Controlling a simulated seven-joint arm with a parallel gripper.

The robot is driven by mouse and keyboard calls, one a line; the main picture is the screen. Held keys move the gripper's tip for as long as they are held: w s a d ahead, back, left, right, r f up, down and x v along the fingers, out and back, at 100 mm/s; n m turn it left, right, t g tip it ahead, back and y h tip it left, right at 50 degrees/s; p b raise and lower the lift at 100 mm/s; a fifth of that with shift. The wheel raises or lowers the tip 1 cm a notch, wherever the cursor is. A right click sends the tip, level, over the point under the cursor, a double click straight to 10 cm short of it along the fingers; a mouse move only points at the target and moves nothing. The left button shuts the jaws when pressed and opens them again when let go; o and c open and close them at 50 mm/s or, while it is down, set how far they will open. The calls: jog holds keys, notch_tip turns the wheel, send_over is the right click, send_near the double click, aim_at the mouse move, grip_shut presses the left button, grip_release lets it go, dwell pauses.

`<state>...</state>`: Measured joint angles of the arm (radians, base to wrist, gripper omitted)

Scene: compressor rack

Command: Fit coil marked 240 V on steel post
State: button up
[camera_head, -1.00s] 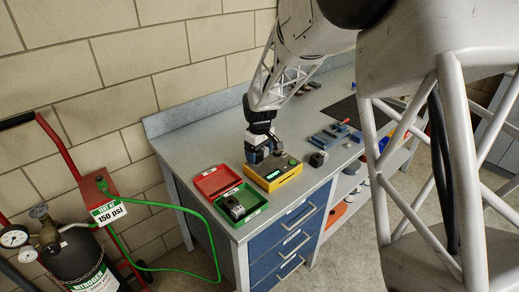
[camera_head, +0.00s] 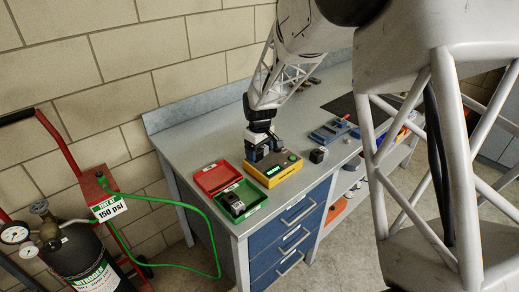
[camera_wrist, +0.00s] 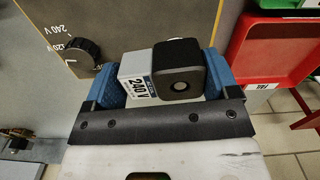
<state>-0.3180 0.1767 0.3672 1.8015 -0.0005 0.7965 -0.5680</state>
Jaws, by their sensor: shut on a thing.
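In the wrist view, my gripper (camera_wrist: 160,88) is shut on a coil (camera_wrist: 138,72) with a black body and a pale side label reading 240 V. The blue fingers press on its two sides. In the head view, my gripper (camera_head: 262,150) points down at the back left edge of a yellow tester box (camera_head: 275,170); the held coil is mostly hidden there. The steel post cannot be made out in either view.
A red tray (camera_head: 213,177) and a green tray (camera_head: 258,207) holding another dark coil (camera_head: 234,204) lie left of the tester. A small dark block (camera_head: 318,155) stands right of it. A blue fixture (camera_head: 328,133) lies further back. A dial (camera_wrist: 82,53) marked 240 V and 120 V is beside my gripper.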

jog(key=o, duration=0.9)
jog(key=shift+r, duration=0.1)
jog(key=shift+r, duration=3.35)
